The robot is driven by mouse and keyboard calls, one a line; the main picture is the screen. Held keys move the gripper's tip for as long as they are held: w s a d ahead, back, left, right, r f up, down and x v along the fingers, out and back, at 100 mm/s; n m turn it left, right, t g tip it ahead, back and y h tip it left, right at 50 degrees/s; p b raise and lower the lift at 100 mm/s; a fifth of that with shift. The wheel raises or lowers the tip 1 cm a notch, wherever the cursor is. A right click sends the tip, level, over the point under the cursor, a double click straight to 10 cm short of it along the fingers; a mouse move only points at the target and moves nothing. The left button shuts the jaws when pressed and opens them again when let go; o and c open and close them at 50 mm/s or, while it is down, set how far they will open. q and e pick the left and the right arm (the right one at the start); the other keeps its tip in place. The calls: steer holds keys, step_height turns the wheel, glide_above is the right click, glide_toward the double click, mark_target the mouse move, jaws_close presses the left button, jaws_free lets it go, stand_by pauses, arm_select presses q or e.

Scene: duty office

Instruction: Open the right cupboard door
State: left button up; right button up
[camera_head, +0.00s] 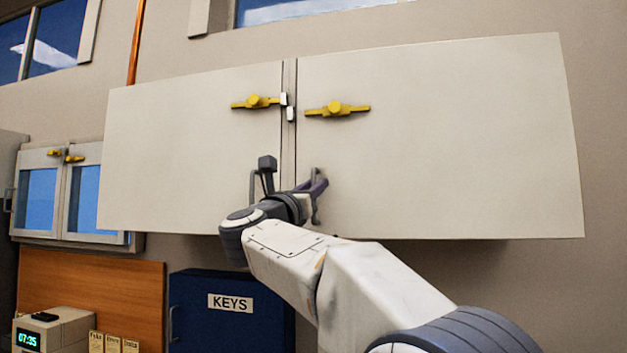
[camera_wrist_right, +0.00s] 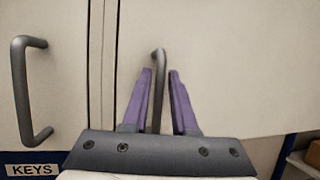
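The right cupboard door (camera_head: 440,140) is a pale panel beside the left door (camera_head: 190,150), and it looks shut. Its grey bar handle (camera_head: 316,213) is low near the seam, largely hidden by my right gripper (camera_head: 313,187). In the right wrist view the handle (camera_wrist_right: 158,80) stands between the two purple fingers of the right gripper (camera_wrist_right: 161,72). The fingers are apart, with gaps on both sides of the handle. A yellow latch (camera_head: 337,109) sits on the right door's upper inner corner, lying about level. My left gripper is not in view.
The left door's handle (camera_wrist_right: 28,90) stands close to the left of my right gripper. A blue KEYS box (camera_head: 232,312) is below the cupboard. A small glass-fronted cabinet (camera_head: 70,195) hangs at left. The wall right of the cupboard is clear.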

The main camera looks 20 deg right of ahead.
jaws_close()
stand_by(1.4)
